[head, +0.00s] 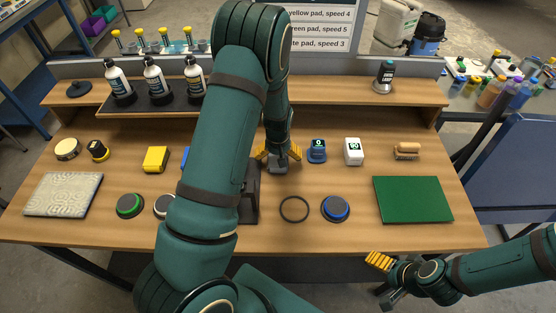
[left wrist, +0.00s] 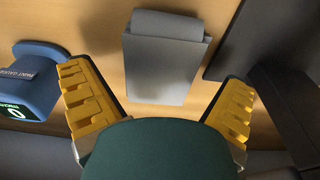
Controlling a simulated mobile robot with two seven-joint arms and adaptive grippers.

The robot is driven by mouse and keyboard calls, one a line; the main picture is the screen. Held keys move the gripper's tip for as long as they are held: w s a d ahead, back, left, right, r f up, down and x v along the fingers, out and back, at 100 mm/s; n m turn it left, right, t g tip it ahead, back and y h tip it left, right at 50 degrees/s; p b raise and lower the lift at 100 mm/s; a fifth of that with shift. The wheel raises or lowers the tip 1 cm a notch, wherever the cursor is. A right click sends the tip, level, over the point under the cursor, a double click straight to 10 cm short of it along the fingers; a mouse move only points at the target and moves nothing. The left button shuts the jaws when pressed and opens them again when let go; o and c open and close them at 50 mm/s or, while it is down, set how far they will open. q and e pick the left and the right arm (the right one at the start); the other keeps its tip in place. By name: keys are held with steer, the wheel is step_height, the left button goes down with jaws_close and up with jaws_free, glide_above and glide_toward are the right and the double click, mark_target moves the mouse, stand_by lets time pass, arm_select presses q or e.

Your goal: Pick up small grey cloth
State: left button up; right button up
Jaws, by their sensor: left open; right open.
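The small grey cloth (left wrist: 162,70) lies folded on the wooden bench in the left wrist view, between my left gripper's two yellow fingers with bare wood showing on both sides. In the head view a grey patch of it (head: 279,166) shows just by the left gripper (head: 279,154), partly hidden by my arm. My left gripper (left wrist: 157,82) is open around the cloth, and neither finger appears to touch it. My right gripper (head: 385,279) is open and empty, off the front right edge of the bench.
A blue paint gauge (head: 317,151) stands close on one side of the left gripper, and a dark stand (head: 250,196) on the other.

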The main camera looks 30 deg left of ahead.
mark_target(278, 157)
arm_select(q)
steer(key=shift+w+f, duration=0.1)
steer(key=shift+f, duration=0.7)
steer(key=c, duration=1)
steer(key=shift+r, duration=0.15)
step_height(278, 157, up, 10)
steer(key=shift+f+p, duration=0.1)
steer(key=shift+p, duration=0.3)
steer(key=o, duration=0.4)
steer(key=c, duration=0.5)
